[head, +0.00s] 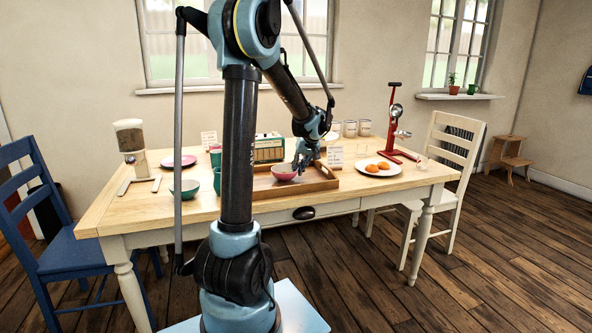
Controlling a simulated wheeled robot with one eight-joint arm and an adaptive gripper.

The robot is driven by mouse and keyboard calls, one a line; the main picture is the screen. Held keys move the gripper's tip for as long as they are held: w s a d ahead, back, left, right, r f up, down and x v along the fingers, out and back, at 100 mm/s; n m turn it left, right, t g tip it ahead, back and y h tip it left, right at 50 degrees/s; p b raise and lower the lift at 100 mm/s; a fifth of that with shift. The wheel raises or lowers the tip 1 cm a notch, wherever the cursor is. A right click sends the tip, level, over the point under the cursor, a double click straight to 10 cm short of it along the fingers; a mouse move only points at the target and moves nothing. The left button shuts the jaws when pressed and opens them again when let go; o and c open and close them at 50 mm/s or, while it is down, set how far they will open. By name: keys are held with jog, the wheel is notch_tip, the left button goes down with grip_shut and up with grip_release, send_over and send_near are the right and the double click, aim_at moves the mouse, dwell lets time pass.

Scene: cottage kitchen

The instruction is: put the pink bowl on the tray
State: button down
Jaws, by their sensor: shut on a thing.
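The pink bowl (284,173) is upright at the wooden tray (322,184), over its inner area in the head view. I cannot tell whether the bowl rests on the tray floor or hangs just above it. My gripper (297,168) reaches down from above right and is shut on the bowl's right rim. My arm hides the left part of the tray.
A green bowl (186,189) and a pink plate (179,161) are on the left of the table. A white plate with oranges (377,169) and a red juicer press (394,125) stand on the right. A radio (268,148) and small cards stand behind the tray.

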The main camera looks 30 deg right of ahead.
jog(key=c, duration=1.6)
grip_release()
jog(key=a+v, duration=0.1)
jog(key=v, duration=1.1)
jog(key=shift+d, duration=0.35)
